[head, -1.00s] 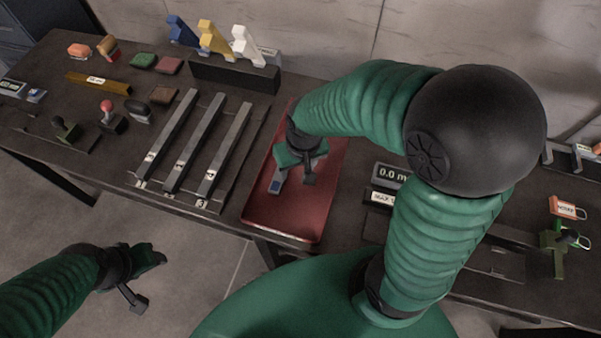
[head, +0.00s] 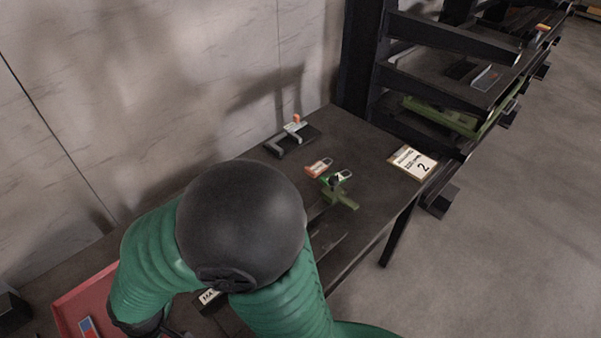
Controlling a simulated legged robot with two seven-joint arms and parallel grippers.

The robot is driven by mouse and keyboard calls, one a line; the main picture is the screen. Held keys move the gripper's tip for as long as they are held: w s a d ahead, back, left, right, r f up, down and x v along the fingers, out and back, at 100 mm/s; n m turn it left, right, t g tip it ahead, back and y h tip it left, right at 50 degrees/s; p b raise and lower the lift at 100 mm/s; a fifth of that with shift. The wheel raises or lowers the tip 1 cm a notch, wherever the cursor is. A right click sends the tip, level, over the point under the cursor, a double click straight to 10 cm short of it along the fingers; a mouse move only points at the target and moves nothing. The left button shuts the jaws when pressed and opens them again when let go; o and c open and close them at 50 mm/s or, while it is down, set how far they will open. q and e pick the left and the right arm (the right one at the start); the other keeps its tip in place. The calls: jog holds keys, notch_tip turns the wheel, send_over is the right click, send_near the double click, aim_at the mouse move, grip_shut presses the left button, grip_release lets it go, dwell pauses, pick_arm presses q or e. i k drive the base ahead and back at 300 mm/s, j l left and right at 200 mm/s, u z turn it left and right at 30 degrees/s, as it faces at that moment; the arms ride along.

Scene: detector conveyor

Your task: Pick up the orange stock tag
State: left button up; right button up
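The orange stock tag (head: 317,168) lies on the dark table in the middle of the head view, with a pale loop at its right end. A green tag (head: 341,177) with a similar loop lies just to its right and nearer. My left gripper is out of view.
An olive-green fixture (head: 341,198) stands close to the green tag. A grey stand with an orange top (head: 290,131) is behind the tags. A clipboard marked 2 (head: 412,162) lies at the table's right end. A dark shelf rack (head: 440,85) stands beyond it.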

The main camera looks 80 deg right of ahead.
aim_at(317, 168)
jog(key=z, duration=2.85)
jog(key=i+l+u, duration=0.2)
jog(key=u, duration=0.2)
jog(key=i+l+u, duration=0.15)
jog(key=l+u, duration=0.25)
jog(key=i+l+u, duration=0.1)
jog(key=l+u, duration=1.1)
